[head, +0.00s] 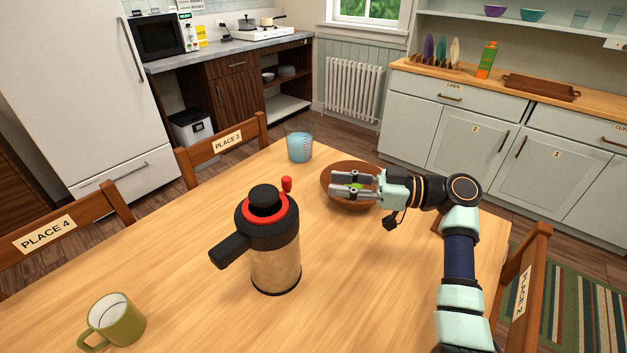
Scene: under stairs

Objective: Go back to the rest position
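My gripper (343,184) is over the brown bowl (349,202) on the right part of the wooden table. Its two fingers point left and are spread apart, with a gap between them. Something small and green (356,187) shows between or below the fingers; I cannot tell whether it lies in the bowl. Nothing is clearly held. My arm comes up from the lower right of the picture, and it and the gripper hide part of the bowl.
On the table (205,290) stand a thermal jug (275,255) with black top and red trim, a glass of blue liquid (299,147) and a green mug (113,320). Chairs (228,143) surround the table. Behind are a counter (505,95) and radiator (352,88).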

